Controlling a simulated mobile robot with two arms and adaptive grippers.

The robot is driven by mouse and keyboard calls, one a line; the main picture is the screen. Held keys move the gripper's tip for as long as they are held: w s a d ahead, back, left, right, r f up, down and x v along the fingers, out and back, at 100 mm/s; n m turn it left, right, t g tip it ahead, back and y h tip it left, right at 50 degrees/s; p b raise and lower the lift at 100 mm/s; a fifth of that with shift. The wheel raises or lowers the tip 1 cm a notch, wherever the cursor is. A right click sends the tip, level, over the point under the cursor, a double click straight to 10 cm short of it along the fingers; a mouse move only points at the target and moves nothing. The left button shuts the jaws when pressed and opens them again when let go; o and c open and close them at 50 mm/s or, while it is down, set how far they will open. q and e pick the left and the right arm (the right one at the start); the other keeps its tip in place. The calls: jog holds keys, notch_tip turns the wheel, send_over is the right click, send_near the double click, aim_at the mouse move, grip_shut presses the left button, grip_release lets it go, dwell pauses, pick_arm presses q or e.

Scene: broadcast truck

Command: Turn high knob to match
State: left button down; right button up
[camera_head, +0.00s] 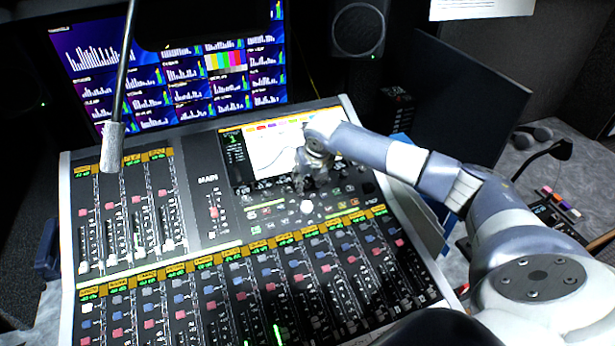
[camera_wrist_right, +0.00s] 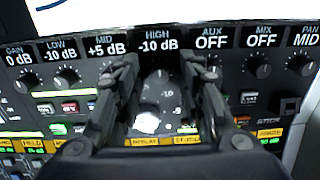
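The high knob (camera_wrist_right: 158,80) is a dark round knob with a light pointer mark, below the label "HIGH -10 dB" on the mixing console (camera_head: 66,215). In the right wrist view the two dark fingers of my right gripper (camera_wrist_right: 160,88) stand apart, one on each side of this knob. I cannot tell whether they touch it. In the head view my right gripper (camera_head: 309,180) is over the console just below its screen (camera_head: 275,150) and hides the knob. My left gripper is not in view.
Knobs beside it read GAIN 0 dB, LOW -10 dB, MID +5 dB (camera_wrist_right: 107,70), AUX OFF (camera_wrist_right: 212,66) and MIX OFF (camera_wrist_right: 262,66). Several faders fill the console front. A gooseneck rod (camera_head: 112,145) hangs over its left side.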

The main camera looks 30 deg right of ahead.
jog(key=shift+w+f, duration=0.1)
jog(key=shift+f, duration=0.2)
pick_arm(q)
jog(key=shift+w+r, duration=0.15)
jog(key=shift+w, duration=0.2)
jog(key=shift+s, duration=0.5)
pick_arm(e)
grip_shut()
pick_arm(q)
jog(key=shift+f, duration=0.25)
pick_arm(e)
jog(key=shift+f, duration=0.1)
jog(key=m+b, duration=0.2)
jog(key=shift+f+b, duration=0.1)
jog(key=shift+b, duration=0.2)
jog(key=m+b, duration=0.2)
jog(key=m, duration=0.1)
jog(key=shift+d, duration=0.1)
jog(key=m+b, duration=0.2)
jog(key=m, duration=0.1)
pick_arm(q)
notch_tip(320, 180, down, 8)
jog(key=b, duration=0.2)
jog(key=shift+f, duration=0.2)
pick_arm(e)
jog(key=shift+m, duration=1.8)
